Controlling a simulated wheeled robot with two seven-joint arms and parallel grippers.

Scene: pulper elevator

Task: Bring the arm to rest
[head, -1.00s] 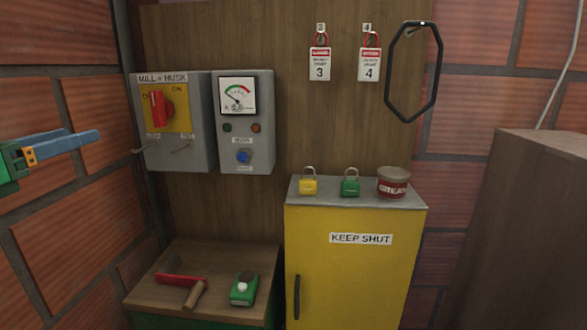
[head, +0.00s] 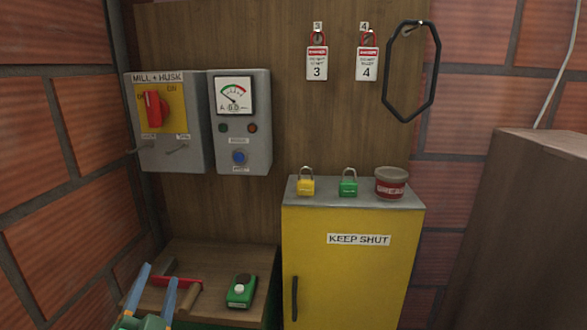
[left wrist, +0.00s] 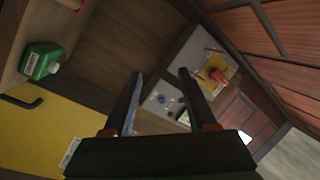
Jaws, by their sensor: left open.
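My left gripper (head: 158,273) is at the lower left of the head view, pointing up the picture with its two blue fingers apart. It appears in front of the wooden bench top (head: 215,252), and nothing is between its fingers. In the left wrist view, the same gripper (left wrist: 160,73) shows two dark fingers, open and empty, with the wall boxes beyond. Most of my left arm is out of frame. My right gripper is in neither view.
The yellow cabinet (head: 345,270) stands to the right, with padlocks and a tin (head: 391,183) on top. The MILL + HUSK switch box (head: 165,120) hangs behind.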

